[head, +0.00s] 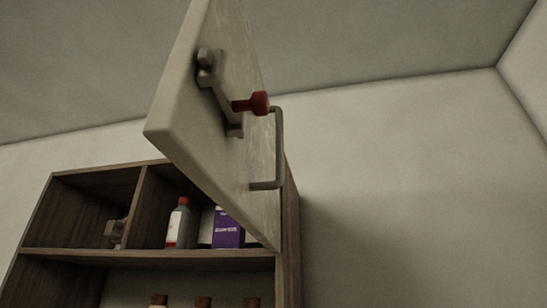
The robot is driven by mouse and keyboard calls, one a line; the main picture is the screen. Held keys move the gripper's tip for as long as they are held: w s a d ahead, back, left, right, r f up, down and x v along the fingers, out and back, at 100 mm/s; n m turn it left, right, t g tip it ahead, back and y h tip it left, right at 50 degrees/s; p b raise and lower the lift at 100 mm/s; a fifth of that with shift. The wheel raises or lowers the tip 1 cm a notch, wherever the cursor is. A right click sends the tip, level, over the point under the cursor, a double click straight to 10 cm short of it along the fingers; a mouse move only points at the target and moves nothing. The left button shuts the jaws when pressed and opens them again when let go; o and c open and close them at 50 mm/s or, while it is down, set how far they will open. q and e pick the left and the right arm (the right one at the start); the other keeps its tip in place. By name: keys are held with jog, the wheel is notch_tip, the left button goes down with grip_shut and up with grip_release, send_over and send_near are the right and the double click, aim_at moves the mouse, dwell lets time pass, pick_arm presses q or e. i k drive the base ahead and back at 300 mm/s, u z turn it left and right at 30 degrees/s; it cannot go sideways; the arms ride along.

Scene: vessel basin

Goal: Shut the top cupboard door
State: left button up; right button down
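The top cupboard door (222,150) is a pale, thick panel standing wide open. It juts out from the right side of the wooden cupboard (180,258) toward me and up past the top of the picture. The door hides part of the cupboard's upper right compartment. Neither of my grippers shows in this view, and nothing is seen touching the door.
The upper shelf holds a red-capped bottle (180,224) and a purple box (228,229). A small beige fitting (115,232) sits in the left compartment. Several brown bottle tops show below the shelf. Bare wall (400,190) lies to the right.

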aim_at(186, 121)
jog(key=z, duration=0.85)
jog(key=k, duration=0.75)
jog(key=u, duration=1)
